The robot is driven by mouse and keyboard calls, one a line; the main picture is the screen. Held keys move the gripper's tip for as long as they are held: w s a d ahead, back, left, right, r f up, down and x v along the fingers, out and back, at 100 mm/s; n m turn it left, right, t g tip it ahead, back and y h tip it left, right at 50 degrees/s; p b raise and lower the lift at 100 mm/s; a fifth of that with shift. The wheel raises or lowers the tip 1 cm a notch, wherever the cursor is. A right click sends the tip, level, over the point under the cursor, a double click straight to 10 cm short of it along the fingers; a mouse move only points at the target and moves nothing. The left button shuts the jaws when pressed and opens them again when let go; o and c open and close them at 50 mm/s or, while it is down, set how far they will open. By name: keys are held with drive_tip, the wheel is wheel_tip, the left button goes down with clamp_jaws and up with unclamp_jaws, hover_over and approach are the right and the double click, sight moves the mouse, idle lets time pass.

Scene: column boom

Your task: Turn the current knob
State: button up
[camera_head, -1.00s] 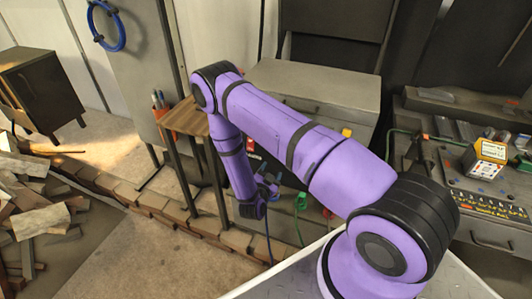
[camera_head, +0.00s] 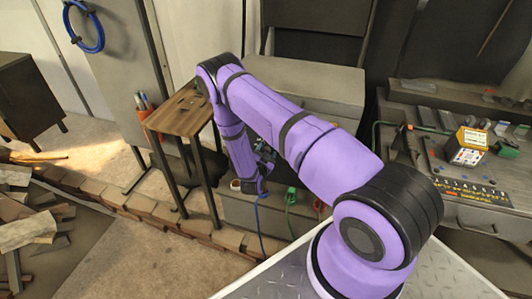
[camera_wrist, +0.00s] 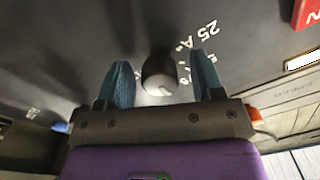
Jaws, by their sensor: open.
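In the wrist view a dark round knob (camera_wrist: 159,72) with a pale mark at its lower edge sits on a dark grey panel (camera_wrist: 85,40). White tick marks and "25 A" are printed to its right. My gripper (camera_wrist: 160,60) has two blue fingers, one on each side of the knob, with gaps visible. It is open, and the knob is between the fingers; depth contact cannot be told. In the head view my gripper (camera_head: 262,160) is at the front of a grey machine, and the knob is hidden there.
A red switch (camera_wrist: 307,13) and a white label (camera_wrist: 302,60) are right of the knob. In the head view a small wooden table (camera_head: 180,108) stands left of my forearm. Green (camera_head: 290,197) and blue (camera_head: 260,215) cables hang below. A cluttered workbench (camera_head: 470,215) is at right.

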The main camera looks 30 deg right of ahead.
drive_tip(key=c, duration=0.9)
drive_tip(key=shift+n, duration=0.4)
drive_tip(key=n, duration=0.7)
drive_tip(key=shift+n, duration=0.3)
drive_tip(key=o, duration=0.9)
